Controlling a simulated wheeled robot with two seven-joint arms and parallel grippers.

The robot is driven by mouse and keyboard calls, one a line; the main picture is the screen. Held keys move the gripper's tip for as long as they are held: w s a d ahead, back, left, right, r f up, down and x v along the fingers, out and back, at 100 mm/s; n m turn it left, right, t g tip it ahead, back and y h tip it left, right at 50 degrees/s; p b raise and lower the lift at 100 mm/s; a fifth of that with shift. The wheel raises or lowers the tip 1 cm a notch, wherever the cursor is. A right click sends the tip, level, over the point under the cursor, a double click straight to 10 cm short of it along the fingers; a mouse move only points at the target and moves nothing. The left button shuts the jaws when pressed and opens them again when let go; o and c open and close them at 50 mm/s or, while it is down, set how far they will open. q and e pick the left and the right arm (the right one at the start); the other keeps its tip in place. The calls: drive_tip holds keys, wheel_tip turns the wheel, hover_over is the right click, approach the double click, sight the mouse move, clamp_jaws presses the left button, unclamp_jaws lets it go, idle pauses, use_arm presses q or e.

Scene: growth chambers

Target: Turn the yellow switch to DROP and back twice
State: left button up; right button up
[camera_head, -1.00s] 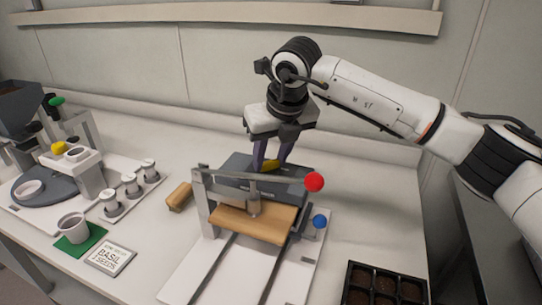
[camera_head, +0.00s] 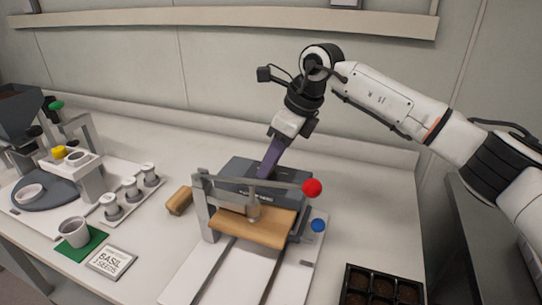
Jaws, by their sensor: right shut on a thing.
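A dark grey box (camera_head: 238,172) stands on the bench behind a press. In the earlier frame a yellow switch shows on its top between my right gripper's fingers. My right gripper (camera_head: 266,177) now reaches down to that spot, its purple fingers seen nearly edge-on. It is shut on the yellow switch, which the fingers hide. The switch's exact angle and any DROP marking cannot be read. My left gripper is out of view.
The press has a red-knobbed lever (camera_head: 312,188), a wooden plate (camera_head: 250,229) and a blue knob (camera_head: 318,225) just in front of the fingers. A wooden block (camera_head: 179,201) lies to the left. A black seedling tray (camera_head: 381,284) stands front right.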

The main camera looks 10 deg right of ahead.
drive_tip(key=n, duration=0.1)
drive_tip(key=n+g+p, duration=0.1)
drive_tip(key=n, duration=0.1)
drive_tip(key=shift+w+r+n+y, duration=0.2)
drive_tip(key=shift+n+y, duration=0.1)
drive_tip(key=shift+y, duration=0.1)
drive_tip(key=n+g, duration=0.1)
drive_tip(key=n, duration=0.1)
drive_tip(key=shift+f+n+p, duration=0.1)
drive_tip(key=shift+n+p, duration=0.2)
drive_tip(key=shift+p, duration=0.05)
drive_tip(key=shift+w+n+g, duration=0.15)
drive_tip(key=shift+n+g, duration=0.55)
drive_tip(key=shift+n, duration=0.8)
drive_tip(key=shift+d, duration=0.1)
drive_tip(key=o, duration=1)
drive_tip(key=shift+o, duration=0.2)
